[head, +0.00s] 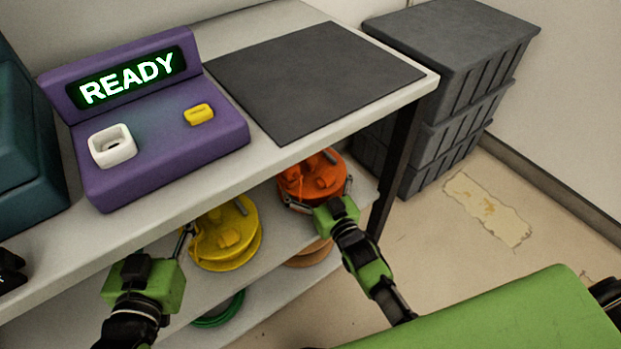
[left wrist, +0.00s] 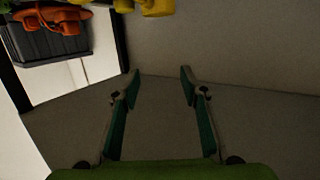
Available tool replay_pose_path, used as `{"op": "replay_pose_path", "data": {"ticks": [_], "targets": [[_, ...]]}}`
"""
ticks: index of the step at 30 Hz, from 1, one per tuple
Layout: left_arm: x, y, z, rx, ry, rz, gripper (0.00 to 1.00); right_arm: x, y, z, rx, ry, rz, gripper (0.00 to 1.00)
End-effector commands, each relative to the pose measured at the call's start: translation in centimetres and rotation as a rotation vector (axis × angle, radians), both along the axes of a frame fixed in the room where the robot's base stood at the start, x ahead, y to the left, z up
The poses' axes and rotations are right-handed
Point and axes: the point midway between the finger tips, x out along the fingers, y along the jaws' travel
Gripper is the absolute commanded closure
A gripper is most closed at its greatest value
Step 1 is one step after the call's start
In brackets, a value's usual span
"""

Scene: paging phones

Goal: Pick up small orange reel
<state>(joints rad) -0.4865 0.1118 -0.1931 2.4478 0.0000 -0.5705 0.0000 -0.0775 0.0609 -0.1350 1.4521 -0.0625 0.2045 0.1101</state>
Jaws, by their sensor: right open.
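The orange reel (head: 318,168) lies on the shelf under the worktop, toward the right end. It also shows in the left wrist view (left wrist: 58,20), at the top left. My right gripper (head: 317,194) is open at the near side of this reel, with a finger toward each side of it. I cannot tell whether the fingers touch it. My left gripper (head: 186,238) is near the yellow reel (head: 226,234). In the left wrist view my left gripper (left wrist: 160,84) is open, with nothing between its fingers.
A purple console (head: 160,165) reading READY and a dark mat (head: 310,80) are on the worktop (head: 225,190). Grey crates (head: 460,60) stand right of it. A tan-orange reel (head: 310,253) and a green coil (head: 218,312) are lower down.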

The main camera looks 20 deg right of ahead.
Motion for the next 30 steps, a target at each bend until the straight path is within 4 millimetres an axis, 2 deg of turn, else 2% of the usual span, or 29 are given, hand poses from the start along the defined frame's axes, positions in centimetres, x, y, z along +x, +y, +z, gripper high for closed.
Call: {"op": "replay_pose_path", "data": {"ticks": [6, 12, 26, 30], "targets": [[0.0, 0.0, 0.1, -0.001, -0.003, 0.0, 0.6, 0.0, 0.0, 0.0, 0.001, 0.0, 0.0, 0.0], [0.0, 0.0, 0.1, 0.0, -0.002, 0.0, 0.6, 0.0, 0.0, 0.0, 0.001, 0.0, 0.0, 0.5], [-0.1, 0.1, -0.2, 0.004, 0.018, 0.001, 0.6, 0.2, 0.0, 0.5, 0.002, -0.007, 0.0, 0.5], [-0.8, 0.5, -2.0, 0.023, 0.098, 0.006, 0.6, 0.3, 0.0, 0.9, 0.002, -0.007, 0.0, 0.5]]}}
